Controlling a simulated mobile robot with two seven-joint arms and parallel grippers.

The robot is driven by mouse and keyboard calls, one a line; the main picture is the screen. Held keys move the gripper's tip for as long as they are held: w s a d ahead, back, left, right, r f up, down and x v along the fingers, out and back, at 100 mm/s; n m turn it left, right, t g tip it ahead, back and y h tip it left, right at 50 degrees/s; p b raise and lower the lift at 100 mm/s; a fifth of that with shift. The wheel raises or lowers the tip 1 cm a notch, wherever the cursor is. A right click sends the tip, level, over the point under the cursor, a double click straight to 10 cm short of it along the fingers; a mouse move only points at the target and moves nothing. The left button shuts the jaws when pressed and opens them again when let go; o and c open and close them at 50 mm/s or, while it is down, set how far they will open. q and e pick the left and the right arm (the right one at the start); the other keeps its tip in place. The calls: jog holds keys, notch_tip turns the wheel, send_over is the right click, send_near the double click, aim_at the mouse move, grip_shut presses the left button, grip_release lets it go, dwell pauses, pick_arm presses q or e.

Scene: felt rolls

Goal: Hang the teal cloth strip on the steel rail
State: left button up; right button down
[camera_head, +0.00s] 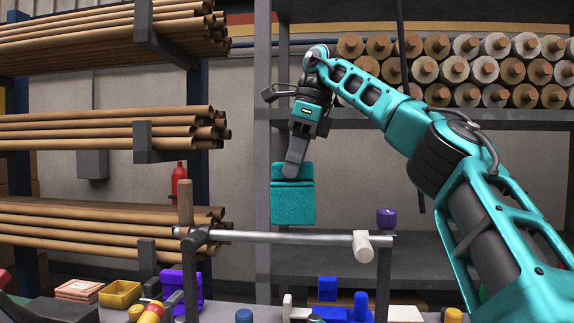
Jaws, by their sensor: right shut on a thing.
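The teal cloth strip (293,206) hangs down from my right gripper (292,172), which is shut on its upper part. The strip looks flat and upright, with a fold line near its top. The steel rail (275,238) runs level across the lower middle, between two dark posts. The strip's lower edge shows just above the rail in the picture, with a thin gap between them. I cannot tell whether it is in front of or behind the rail. My left gripper is not in view.
A wooden peg (185,203) stands at the rail's left end; a pale cylinder (362,246) and a purple cap (386,217) are at its right. Below are a purple block (180,283), a yellow bin (119,294) and blue pieces (328,288). Racks of rolls stand behind.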

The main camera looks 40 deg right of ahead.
aim_at(295, 211)
jog(key=shift+s, duration=0.2)
jog(key=shift+f+b, duration=0.1)
jog(key=shift+b, duration=0.25)
notch_tip(295, 211, down, 3)
jog(key=shift+w+f+b, duration=0.1)
jog(key=shift+b, duration=0.95)
notch_tip(295, 211, down, 4)
jog(key=shift+r+b, duration=0.25)
jog(key=shift+b, duration=1)
jog(key=shift+f+b, duration=0.45)
jog(key=shift+f, duration=0.25)
pick_arm(q)
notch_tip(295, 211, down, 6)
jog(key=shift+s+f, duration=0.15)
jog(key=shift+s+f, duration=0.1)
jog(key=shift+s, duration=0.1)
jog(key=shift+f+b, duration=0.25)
jog(key=shift+b, duration=0.05)
pick_arm(e)
jog(key=shift+f, duration=0.4)
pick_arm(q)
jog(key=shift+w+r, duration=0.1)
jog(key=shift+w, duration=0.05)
